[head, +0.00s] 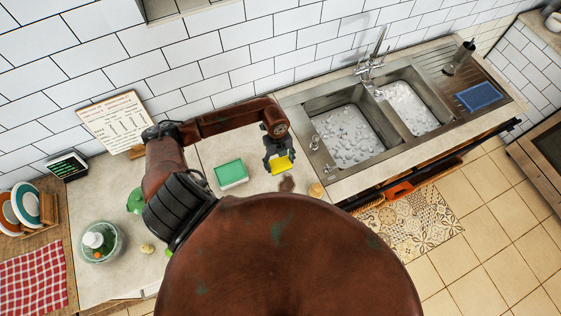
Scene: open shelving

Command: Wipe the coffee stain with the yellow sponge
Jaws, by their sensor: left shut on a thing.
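My left gripper (279,156) points down over the counter, left of the sink, and is shut on the yellow sponge (281,165). The brown coffee stain (287,184) shows on the pale counter just below the sponge in the picture, near the counter's front edge. The sponge looks close to the stain. I cannot tell whether the sponge touches the counter. My own brown body hides part of the counter front. My right gripper is not in view.
A green and white block (231,174) lies left of the gripper. A small round tan thing (316,190) sits right of the stain. The double sink (318,144) holds suds.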

